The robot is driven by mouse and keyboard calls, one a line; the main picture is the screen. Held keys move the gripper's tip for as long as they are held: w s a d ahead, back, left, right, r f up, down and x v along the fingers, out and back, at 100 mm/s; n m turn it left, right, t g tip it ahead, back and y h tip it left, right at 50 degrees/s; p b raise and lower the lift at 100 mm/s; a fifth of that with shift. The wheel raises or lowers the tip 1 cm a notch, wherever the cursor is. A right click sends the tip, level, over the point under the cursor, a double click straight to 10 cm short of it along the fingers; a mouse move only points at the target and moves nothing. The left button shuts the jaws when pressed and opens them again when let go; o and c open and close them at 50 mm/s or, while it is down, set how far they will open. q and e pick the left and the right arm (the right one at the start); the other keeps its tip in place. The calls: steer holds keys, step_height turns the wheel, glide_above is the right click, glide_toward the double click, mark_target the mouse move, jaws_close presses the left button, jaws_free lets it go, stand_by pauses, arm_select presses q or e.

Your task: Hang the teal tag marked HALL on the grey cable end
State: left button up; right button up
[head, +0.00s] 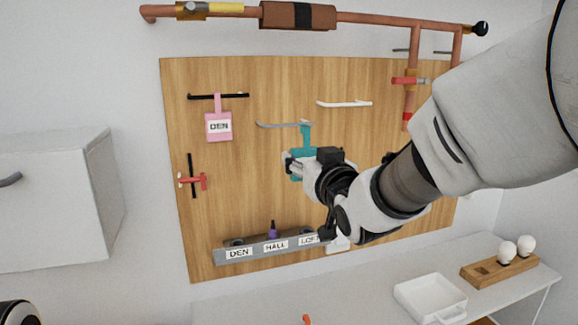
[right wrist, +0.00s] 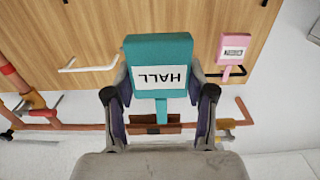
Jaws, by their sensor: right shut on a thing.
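The teal tag marked HALL (right wrist: 160,52) is between the two fingers of my right gripper (right wrist: 160,92), which is shut on it. Its label reads upside down in the right wrist view. In the head view the teal tag (head: 306,137) is partly hidden by my right gripper (head: 289,163). Its narrow strap points up and overlaps the right end of the grey cable end (head: 280,124) on the wooden board. I cannot tell whether the strap is around the cable or in front of it. My left gripper is not in view.
A pink DEN tag (head: 219,126) hangs from a black cable (head: 205,96) at left. A white cable (head: 345,104) is bare at right. Copper pipes (head: 370,18) run above the board. A grey labelled rack (head: 222,256) is below, with a white tray (head: 430,296) at lower right.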

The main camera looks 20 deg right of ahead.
steer(key=shift+s+a, duration=0.1)
steer(key=shift+s, duration=0.1)
steer(key=shift+w+f, duration=0.1)
steer(key=shift+w, duration=1.45)
steer(key=w+p, duration=0.2)
steer(key=w, duration=0.9)
steer(key=shift+w+a+p, duration=0.1)
steer(key=shift+a+p, duration=0.1)
steer(key=shift+p, duration=0.2)
steer(key=shift+b, duration=0.3)
steer(key=shift+f+b, duration=0.7)
